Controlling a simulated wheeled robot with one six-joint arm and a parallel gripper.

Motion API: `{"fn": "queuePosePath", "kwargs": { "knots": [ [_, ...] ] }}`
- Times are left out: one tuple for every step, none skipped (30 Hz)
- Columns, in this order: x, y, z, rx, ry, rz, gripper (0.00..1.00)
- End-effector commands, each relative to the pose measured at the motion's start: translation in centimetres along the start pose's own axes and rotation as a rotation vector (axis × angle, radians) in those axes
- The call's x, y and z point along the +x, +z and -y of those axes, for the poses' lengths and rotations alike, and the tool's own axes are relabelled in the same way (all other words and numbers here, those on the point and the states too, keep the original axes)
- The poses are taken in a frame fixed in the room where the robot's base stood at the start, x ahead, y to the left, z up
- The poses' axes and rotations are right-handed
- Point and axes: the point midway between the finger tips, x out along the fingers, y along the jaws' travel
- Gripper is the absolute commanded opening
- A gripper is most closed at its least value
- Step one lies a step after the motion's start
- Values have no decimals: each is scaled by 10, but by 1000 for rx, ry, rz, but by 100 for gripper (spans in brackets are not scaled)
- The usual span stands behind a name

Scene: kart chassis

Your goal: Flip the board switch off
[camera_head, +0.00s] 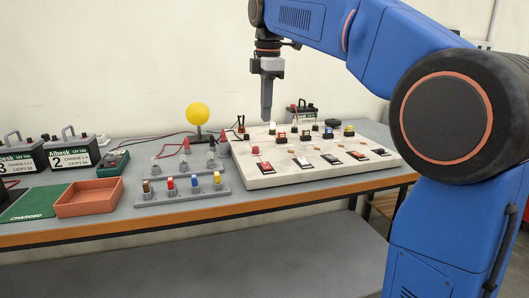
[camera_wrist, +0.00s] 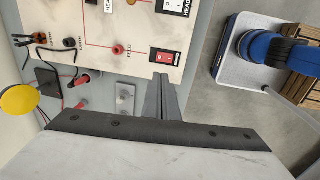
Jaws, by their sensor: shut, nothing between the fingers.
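The white switch board (camera_head: 310,176) lies on the bench in the head view. It carries a row of dark-framed switches along its front edge. A red rocker switch in a black frame (camera_wrist: 166,57) shows in the wrist view, near a red terminal. It also shows at the front left of the board in the head view (camera_head: 265,167). Which way its rocker is tipped is too small to tell. My gripper (camera_head: 267,119) points down above the back left of the board, shut and empty. In the wrist view my gripper's fingertips (camera_wrist: 161,77) appear just below the red rocker switch.
Several coloured terminals and small parts stand upright on the board. A grey rack of coloured plugs (camera_head: 180,190), an orange tray (camera_head: 88,198), a yellow ball on a stand (camera_head: 197,113) and batteries (camera_head: 72,152) are to the left. Another battery (camera_head: 301,112) stands behind the board.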

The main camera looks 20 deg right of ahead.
Motion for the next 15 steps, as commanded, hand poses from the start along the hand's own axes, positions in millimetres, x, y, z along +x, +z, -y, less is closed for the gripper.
{"fn": "queuePosePath", "kwargs": {
  "knots": [
    [1,0,0,0,-1,0,0],
    [2,0,0,0,-1,0,0],
    [4,0,0,0,-1,0,0],
    [7,0,0,1,-2,0,0],
    [9,0,0,1,-1,0,0],
    [14,0,0,1,-1,0,0],
    [18,0,0,1,-3,0,0],
    [23,0,1,1,-3,0,0],
    [29,0,1,1,-2,0,0],
    [34,0,1,1,-4,0,0],
    [40,0,1,1,-3,0,0],
    [47,0,1,1,-3,0,0],
    [52,0,1,1,-3,0,0],
    [58,0,1,1,-3,0,0],
    [64,0,1,1,-3,0,0]
  ]
}}
